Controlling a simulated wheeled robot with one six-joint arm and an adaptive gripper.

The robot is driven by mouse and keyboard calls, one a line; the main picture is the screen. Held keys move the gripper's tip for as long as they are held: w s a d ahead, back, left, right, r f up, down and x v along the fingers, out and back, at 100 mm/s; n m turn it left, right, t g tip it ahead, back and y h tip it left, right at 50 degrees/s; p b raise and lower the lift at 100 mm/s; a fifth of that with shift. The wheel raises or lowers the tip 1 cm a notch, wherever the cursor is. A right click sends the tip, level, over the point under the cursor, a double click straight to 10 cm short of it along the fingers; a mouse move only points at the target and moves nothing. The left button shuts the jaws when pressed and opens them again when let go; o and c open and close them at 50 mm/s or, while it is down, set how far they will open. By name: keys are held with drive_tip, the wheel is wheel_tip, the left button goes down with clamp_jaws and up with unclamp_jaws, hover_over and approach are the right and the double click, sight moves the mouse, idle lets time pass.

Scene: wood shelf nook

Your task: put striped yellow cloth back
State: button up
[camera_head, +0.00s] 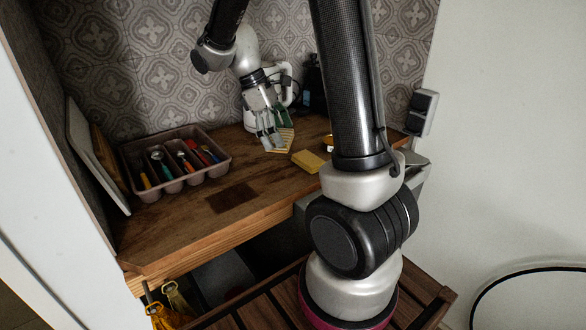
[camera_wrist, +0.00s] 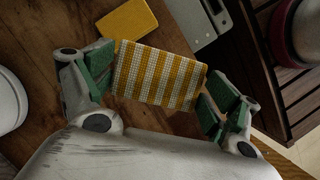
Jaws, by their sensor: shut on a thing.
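The striped yellow cloth (camera_wrist: 160,76) has yellow and white stripes and sits between the green pads of my gripper (camera_wrist: 158,90) in the wrist view. My gripper is shut on it, with a pad at each side edge. In the head view my gripper (camera_head: 272,140) points down over the wooden counter, and a small part of the cloth (camera_head: 286,142) shows beside the fingers. I cannot tell whether the cloth touches the counter.
A plain yellow sponge or block (camera_head: 308,161) lies on the counter (camera_head: 270,185) near the cloth; it also shows in the wrist view (camera_wrist: 127,19). A cutlery tray (camera_head: 170,160) with several colourful utensils stands at left. Yellow-handled items (camera_head: 160,312) hang below the counter's front edge.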

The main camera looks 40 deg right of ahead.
sight(286, 174)
drive_tip(key=shift+w+d+f, duration=0.1)
drive_tip(key=shift+d, duration=0.3)
drive_tip(key=shift+n, duration=0.3)
wheel_tip(286, 174, down, 10)
drive_tip(key=shift+a+r, duration=0.1)
drive_tip(key=o, duration=0.8)
drive_tip(key=shift+f, duration=0.2)
drive_tip(key=shift+c, duration=0.2)
